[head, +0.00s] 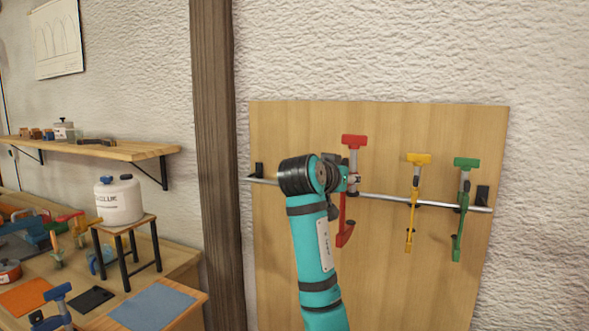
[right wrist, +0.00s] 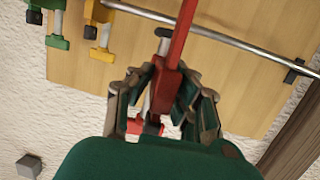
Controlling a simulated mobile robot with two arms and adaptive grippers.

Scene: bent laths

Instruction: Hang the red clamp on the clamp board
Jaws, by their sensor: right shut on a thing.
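The red clamp (head: 353,142) is upright in front of the wooden clamp board (head: 400,285), level with the metal rail (head: 385,199). Its red head is above the rail and its red lower end is below it. My right gripper (right wrist: 163,92) is shut on the red clamp, which shows in the right wrist view (right wrist: 177,50) with its red bar crossing in front of the rail. In the head view my arm hides part of the clamp and the rail. I cannot tell whether the clamp touches the rail. My left gripper is not in view.
A yellow clamp (head: 418,159) and a green clamp (head: 466,163) hang on the rail to the right. A dark wooden post (head: 213,150) stands left of the board. Farther left are a shelf (head: 130,150), a white glue jug (head: 118,203) on a stool, and a cluttered workbench.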

